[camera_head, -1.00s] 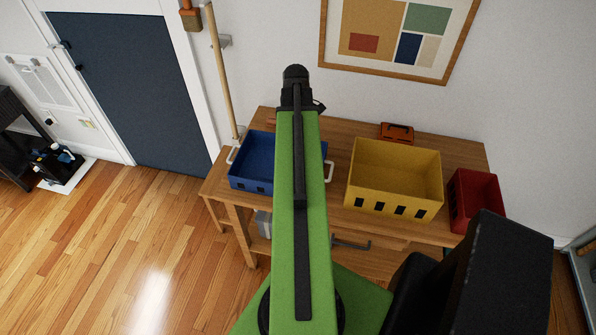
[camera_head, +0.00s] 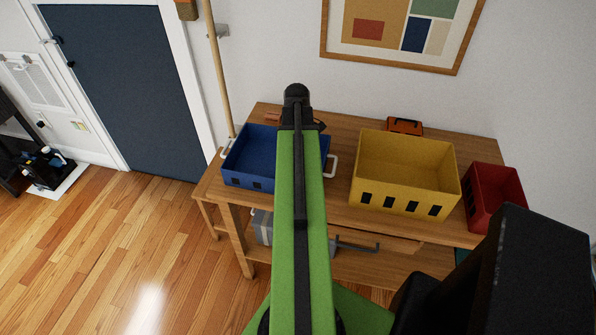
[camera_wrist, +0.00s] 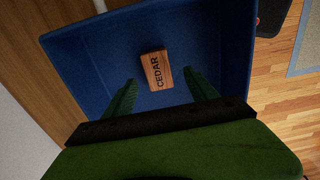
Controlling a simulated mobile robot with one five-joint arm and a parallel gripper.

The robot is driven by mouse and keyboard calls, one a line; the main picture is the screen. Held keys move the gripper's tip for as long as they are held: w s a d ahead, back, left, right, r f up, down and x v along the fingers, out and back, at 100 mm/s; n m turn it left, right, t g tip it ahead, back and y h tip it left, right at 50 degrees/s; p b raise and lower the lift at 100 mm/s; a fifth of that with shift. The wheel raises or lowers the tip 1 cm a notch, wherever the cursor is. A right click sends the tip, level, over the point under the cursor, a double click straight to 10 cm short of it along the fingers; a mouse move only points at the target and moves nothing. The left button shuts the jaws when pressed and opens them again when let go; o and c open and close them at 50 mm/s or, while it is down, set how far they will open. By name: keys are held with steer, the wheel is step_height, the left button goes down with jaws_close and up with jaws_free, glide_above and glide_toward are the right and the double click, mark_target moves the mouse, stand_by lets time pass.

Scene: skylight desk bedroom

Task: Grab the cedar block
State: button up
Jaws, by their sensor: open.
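The cedar block (camera_wrist: 157,71) is a small reddish-brown wooden block with the dark word CEDAR on it. In the wrist view it lies on the floor of the blue bin (camera_wrist: 98,68), apart from the bin's walls. My gripper (camera_wrist: 157,86) is open, its two green fingers spread, with the block ahead of and between the fingertips; I see no contact. In the head view the blue bin (camera_head: 248,163) stands at the left of the wooden table, partly behind my green arm. The block and fingertips are hidden there.
A yellow bin (camera_head: 404,175) and a red bin (camera_head: 493,196) stand to the right on the wooden table (camera_head: 343,208). An orange box (camera_head: 405,126) sits behind the yellow bin. A wooden pole (camera_head: 216,75) leans at the wall behind the blue bin.

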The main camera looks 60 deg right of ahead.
steer(key=f+b, duration=0.3)
steer(key=f, duration=0.1)
steer(key=shift+s+d+f+b, duration=0.1)
steer(key=shift+d+f+b, duration=0.1)
steer(key=shift+f+b, duration=0.2)
steer(key=shift+r, duration=0.2)
steer(key=c, duration=1.4)
steer(key=shift+c, duration=0.2)
steer(key=shift+r, duration=0.1)
step_height(320, 180, up, 10)
steer(key=p, duration=1)
